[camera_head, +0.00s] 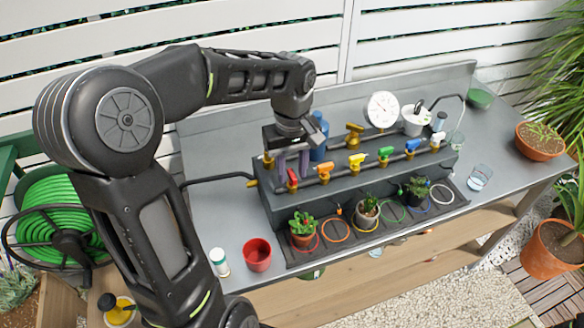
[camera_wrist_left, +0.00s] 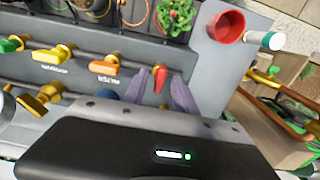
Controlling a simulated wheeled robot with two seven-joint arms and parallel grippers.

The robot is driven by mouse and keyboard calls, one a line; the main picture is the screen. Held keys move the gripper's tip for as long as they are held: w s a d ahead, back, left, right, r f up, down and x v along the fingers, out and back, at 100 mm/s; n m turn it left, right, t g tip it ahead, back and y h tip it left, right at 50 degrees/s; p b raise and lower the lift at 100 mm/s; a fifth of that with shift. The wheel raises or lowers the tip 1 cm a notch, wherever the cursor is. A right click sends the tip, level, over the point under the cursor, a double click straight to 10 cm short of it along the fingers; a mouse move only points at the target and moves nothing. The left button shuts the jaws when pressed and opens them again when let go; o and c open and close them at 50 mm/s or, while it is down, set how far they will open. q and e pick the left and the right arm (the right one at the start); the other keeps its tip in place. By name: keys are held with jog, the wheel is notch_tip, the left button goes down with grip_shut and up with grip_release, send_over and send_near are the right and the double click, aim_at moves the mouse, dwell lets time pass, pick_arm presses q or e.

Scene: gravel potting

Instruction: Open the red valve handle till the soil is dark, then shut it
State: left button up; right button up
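The red valve handle (camera_head: 292,178) is at the left end of a row of coloured handles on a dark pipe. In the left wrist view the red handle (camera_wrist_left: 160,77) shows between the two purple fingers. My left gripper (camera_head: 293,166) is open, its fingers pointing at the handle with a gap on each side. It also shows in the left wrist view (camera_wrist_left: 159,91). A potted green plant (camera_head: 303,227) stands at the red ring in front of the pipe; its soil is mostly hidden by leaves. My right gripper is not in view.
Orange (camera_head: 323,170), yellow, green and blue handles sit to the right along the pipe. A red cup (camera_head: 257,254) and a white bottle (camera_head: 219,262) stand at the front left. A dial gauge (camera_head: 382,109) stands behind the pipe.

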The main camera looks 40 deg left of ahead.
pick_arm(q)
jog(key=shift+c, duration=0.5)
grip_shut()
jog(key=shift+m, duration=0.4)
jog(key=m, duration=1.2)
jog(key=shift+m, duration=2.6)
